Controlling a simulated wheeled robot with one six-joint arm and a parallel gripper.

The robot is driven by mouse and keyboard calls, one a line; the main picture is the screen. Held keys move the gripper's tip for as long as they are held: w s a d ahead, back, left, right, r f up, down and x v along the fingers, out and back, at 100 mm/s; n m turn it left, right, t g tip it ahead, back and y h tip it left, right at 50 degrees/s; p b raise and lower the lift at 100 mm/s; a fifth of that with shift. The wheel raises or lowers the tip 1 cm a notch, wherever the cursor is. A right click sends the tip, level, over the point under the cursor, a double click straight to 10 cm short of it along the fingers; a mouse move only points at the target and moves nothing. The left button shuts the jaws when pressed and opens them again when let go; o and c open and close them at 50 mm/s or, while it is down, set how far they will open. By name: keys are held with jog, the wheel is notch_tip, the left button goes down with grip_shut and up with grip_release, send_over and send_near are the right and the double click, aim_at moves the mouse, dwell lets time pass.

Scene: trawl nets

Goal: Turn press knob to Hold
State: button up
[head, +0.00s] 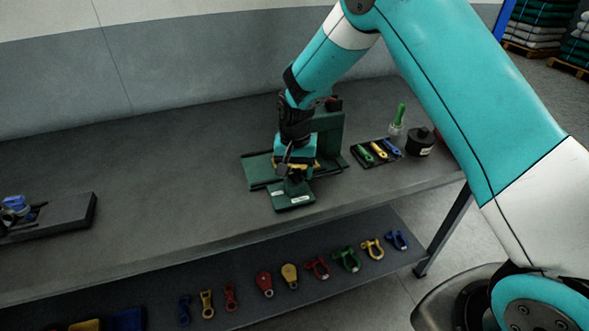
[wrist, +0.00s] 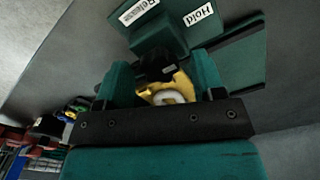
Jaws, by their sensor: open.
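The green press (head: 327,130) stands on the bench, with a low green block (head: 292,197) at its front. In the wrist view this block (wrist: 160,42) carries two white labels, Release (wrist: 138,11) on the left and Hold (wrist: 198,15) on the right. A dark piece (wrist: 155,68), apparently the knob, shows between my fingertips; its pointing direction cannot be told. My gripper (wrist: 163,70) is open, its teal fingers either side of that dark piece and a yellow part (wrist: 172,90). In the head view my gripper (head: 296,160) is over the press front; contact is unclear.
Right of the press are a tray of coloured tools (head: 377,152), a cup with a green-handled tool (head: 396,128) and a black round container (head: 420,142). A dark tray (head: 60,217) is at the left. Coloured shackles lie on the lower shelf (head: 325,258). The bench's left-middle is clear.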

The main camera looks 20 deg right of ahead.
aim_at(295, 172)
notch_tip(295, 172, up, 18)
jog(key=b, duration=0.2)
jog(key=shift+f+b, duration=0.25)
jog(key=shift+b, duration=0.15)
